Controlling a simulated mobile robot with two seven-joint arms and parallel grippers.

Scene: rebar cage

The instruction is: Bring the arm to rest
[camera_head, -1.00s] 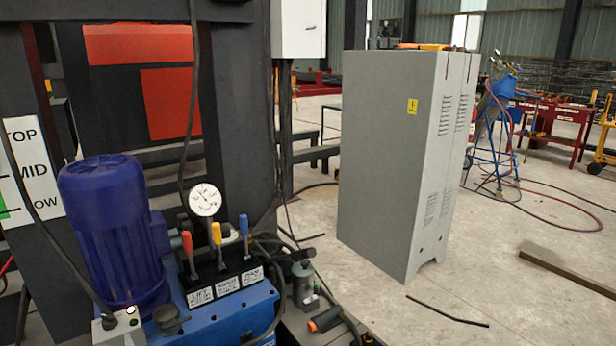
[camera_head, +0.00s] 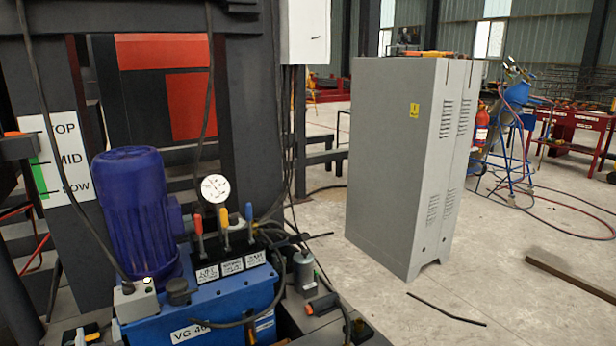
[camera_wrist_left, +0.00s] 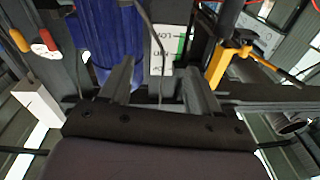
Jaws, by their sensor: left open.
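My left gripper (camera_wrist_left: 156,75) shows in the left wrist view, its two grey fingers apart with nothing between them. The view is upside down. Beyond the fingers are the blue motor (camera_wrist_left: 108,35) and the white TOP/MID/LOW sign (camera_wrist_left: 164,42). In the head view I cannot make out the left fingers clearly. My right gripper is not in view.
The blue pump unit (camera_head: 225,300) carries the motor (camera_head: 135,210), a gauge (camera_head: 215,188) and coloured levers. A grey cabinet (camera_head: 395,165) stands right of it. A yellow part (camera_wrist_left: 218,65) is close beside the left gripper.

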